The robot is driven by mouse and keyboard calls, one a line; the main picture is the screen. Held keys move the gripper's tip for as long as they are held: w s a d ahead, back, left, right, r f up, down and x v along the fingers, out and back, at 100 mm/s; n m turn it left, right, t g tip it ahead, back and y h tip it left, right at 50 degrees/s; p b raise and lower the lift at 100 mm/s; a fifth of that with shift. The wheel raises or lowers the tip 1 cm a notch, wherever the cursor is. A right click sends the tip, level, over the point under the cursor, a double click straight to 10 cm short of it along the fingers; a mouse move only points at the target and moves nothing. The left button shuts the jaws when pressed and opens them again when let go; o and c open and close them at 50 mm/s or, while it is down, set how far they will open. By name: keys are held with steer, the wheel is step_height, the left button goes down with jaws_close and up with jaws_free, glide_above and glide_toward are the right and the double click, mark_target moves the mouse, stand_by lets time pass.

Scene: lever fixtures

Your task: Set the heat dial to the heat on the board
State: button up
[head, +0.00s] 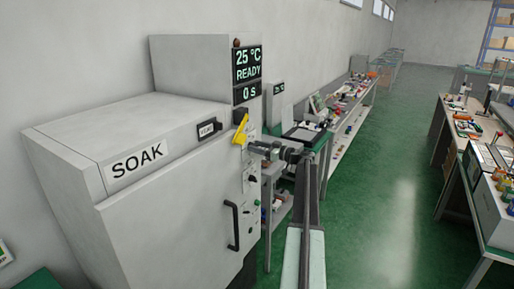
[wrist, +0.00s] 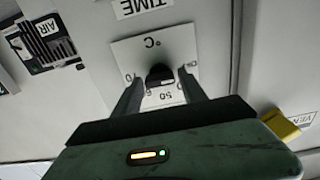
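The heat dial (wrist: 160,74) is a black knob on a pale plate (wrist: 126,50) marked °C, with numbers around it, in the wrist view. My gripper (wrist: 161,76) has one finger on each side of the knob, with pale plate showing between knob and fingers. It looks open. In the head view my gripper (head: 257,148) is at the front panel of the grey SOAK oven (head: 160,185), just below the yellow lever (head: 240,129). The dial is hidden there. The oven's display (head: 247,67) reads 25 °C, READY. I cannot make out a board with a heat on it.
The wrist view shows a TIME label (wrist: 143,8), an AIR control (wrist: 45,42), a VENT label (wrist: 298,118) and a yellow part (wrist: 282,124) at the right. A black door handle (head: 233,226) sticks out of the oven. Cluttered benches stand beyond; the green floor (head: 385,190) is clear.

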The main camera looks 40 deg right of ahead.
jaws_close()
steer(key=shift+r, duration=0.1)
steer(key=shift+m, duration=0.4)
steer(key=m, duration=0.3)
steer(key=shift+d, duration=0.1)
steer(key=shift+f+m, duration=0.2)
steer(key=shift+m, duration=2.3)
